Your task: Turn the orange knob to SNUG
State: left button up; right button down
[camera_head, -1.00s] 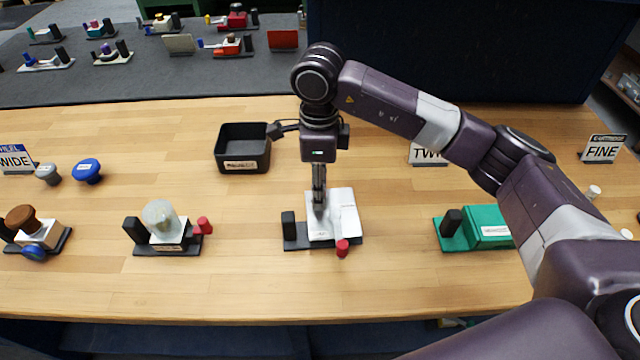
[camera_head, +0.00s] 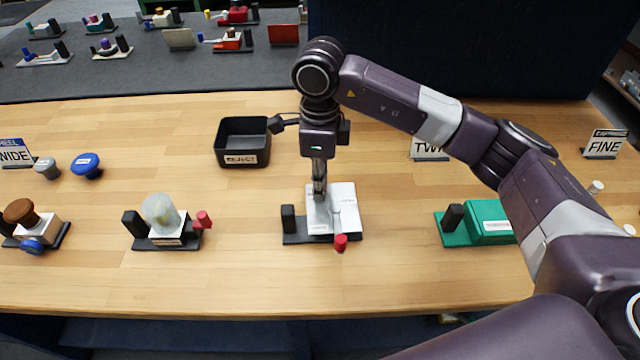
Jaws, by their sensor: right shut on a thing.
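A white valve unit (camera_head: 345,200) on a black base plate (camera_head: 296,239) stands at the middle of the bench. It has a black upright post at its left and a red-tipped lever (camera_head: 341,243) at its front. My right gripper (camera_head: 320,193) points straight down at the white unit's left-middle part. Its fingers are close together, shut on a small part there. The fingers hide that part, and I cannot make out its colour or any orange knob or SNUG mark. My left gripper is not in view.
A black reject bin (camera_head: 242,143) stands behind and left of the gripper. A unit with a pale cloudy knob (camera_head: 161,213) is at left, a green unit (camera_head: 490,222) at right. Two loose knobs lie far left. The bench front is clear.

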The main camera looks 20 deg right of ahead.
jog(key=c, duration=1.8)
grip_release()
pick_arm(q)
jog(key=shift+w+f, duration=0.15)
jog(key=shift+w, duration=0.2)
pick_arm(e)
jog(key=shift+o, duration=0.2)
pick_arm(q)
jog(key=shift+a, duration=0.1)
pick_arm(e)
jog(key=shift+r, duration=0.1)
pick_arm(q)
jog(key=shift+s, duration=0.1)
pick_arm(e)
notch_tip(320, 180, up, 12)
